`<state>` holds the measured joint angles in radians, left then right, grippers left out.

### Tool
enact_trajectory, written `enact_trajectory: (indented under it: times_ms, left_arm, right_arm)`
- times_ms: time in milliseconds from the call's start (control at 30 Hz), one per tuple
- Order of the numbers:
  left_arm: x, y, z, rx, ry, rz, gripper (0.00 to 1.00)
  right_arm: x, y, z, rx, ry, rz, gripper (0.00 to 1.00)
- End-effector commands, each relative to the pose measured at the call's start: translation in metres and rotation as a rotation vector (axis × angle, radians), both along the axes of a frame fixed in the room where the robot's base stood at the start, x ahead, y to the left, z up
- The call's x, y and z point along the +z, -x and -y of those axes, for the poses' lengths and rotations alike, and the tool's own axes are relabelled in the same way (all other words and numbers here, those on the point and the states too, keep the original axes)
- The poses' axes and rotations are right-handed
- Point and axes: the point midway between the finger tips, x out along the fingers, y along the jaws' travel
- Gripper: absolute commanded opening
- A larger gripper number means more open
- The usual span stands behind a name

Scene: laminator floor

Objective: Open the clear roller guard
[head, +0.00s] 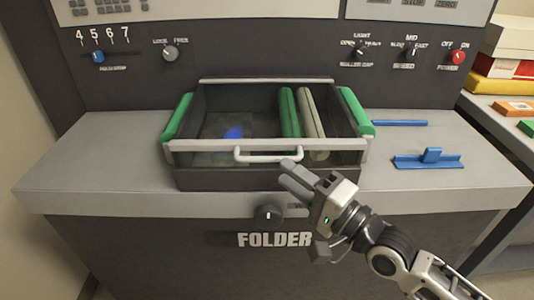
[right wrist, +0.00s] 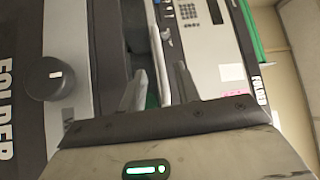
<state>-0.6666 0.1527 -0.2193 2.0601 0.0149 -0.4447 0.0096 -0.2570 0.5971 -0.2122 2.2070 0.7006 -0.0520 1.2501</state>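The clear roller guard (head: 200,146) has a pale frame and lies down over the dark roller well on the machine. Its white bar handle (head: 268,157) runs along the front. My right gripper (head: 288,174) is at the right end of the handle, fingers pointing at it. In the right wrist view the two fingers (right wrist: 155,92) are apart, with the pale handle bar (right wrist: 160,62) showing between and just beyond their tips. I cannot tell whether they touch it. My left gripper is not in view.
Green and grey rollers (head: 290,112) and a blue patch (head: 234,132) show in the well. Blue tools (head: 428,160) lie on the right of the grey deck. The dark folder knob (head: 268,215) is below the handle. Stacked boxes (head: 500,62) stand at the far right.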

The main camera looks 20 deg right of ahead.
Motion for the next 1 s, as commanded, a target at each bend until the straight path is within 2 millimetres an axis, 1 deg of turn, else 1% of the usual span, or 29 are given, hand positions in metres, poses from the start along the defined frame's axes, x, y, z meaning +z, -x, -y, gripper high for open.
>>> enact_trajectory:
  times_ms: [33,100,300,500,733,767,800,867,900,1000]
  left_arm:
    - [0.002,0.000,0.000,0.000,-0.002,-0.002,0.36]
    - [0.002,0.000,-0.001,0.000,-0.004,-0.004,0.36]
    - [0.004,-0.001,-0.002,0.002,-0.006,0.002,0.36]
    - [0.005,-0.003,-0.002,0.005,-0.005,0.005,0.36]
    - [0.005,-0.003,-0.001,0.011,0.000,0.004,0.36]
    - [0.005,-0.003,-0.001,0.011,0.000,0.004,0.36]
    - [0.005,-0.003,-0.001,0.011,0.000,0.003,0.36]
    - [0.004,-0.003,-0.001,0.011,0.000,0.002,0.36]
    - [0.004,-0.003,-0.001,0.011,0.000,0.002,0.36]
    - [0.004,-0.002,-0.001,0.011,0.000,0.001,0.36]
  right_arm:
    - [0.006,-0.010,-0.006,0.000,-0.003,0.005,0.32]
    - [0.007,-0.023,-0.012,0.000,-0.003,0.004,0.32]
    - [0.008,-0.047,-0.026,0.000,0.000,0.001,0.32]
    - [0.008,-0.055,-0.032,0.001,0.002,0.000,0.32]
    - [0.008,-0.056,-0.032,0.001,0.002,0.000,0.32]
    - [0.008,-0.056,-0.032,0.001,0.002,0.000,0.30]
    - [0.008,-0.055,-0.032,0.001,0.002,0.000,0.19]
    - [0.008,-0.055,-0.032,0.001,0.002,0.000,0.02]
    - [0.008,-0.055,-0.032,0.001,0.002,0.000,0.00]
    - [0.008,-0.055,-0.032,0.001,0.002,0.000,0.00]
